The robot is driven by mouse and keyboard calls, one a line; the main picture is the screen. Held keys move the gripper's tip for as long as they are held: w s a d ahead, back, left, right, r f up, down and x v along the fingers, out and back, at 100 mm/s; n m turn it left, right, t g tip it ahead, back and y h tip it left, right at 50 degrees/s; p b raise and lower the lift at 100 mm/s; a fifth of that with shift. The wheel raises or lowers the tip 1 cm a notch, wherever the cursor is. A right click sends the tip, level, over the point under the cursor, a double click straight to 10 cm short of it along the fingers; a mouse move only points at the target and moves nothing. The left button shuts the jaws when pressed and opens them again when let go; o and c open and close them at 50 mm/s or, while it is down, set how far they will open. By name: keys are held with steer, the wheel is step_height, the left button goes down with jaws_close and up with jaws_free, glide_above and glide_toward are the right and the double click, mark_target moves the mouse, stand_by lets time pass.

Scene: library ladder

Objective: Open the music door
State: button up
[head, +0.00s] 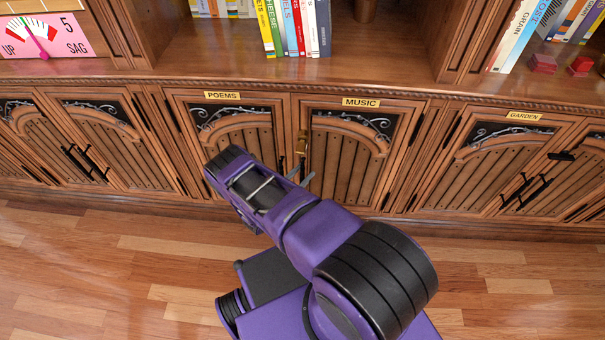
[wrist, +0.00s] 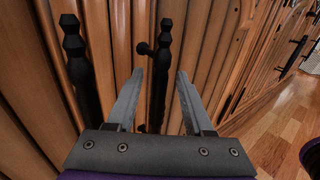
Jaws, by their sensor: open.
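The music door (head: 345,165) is shut, with a brass MUSIC plate (head: 361,102) above it. A brass fitting, perhaps a latch (head: 302,141), sits at the seam between it and the poems door (head: 240,135). My gripper (head: 302,176) is open and empty in front of the lower part of this seam. In the wrist view, its fingers (wrist: 160,74) point at a black upright handle (wrist: 160,80), which shows between them. I cannot tell whether they touch it. A second black handle (wrist: 76,65) stands left of the fingers. My arm hides part of the poems door.
The garden door (head: 490,165) and other shut cabinet doors lie to the sides. Shelves with books (head: 290,28) and red boxes (head: 543,63) run above. The wooden floor (head: 510,290) in front is clear at right and left.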

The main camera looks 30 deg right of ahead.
jaws_close()
stand_by(1.4)
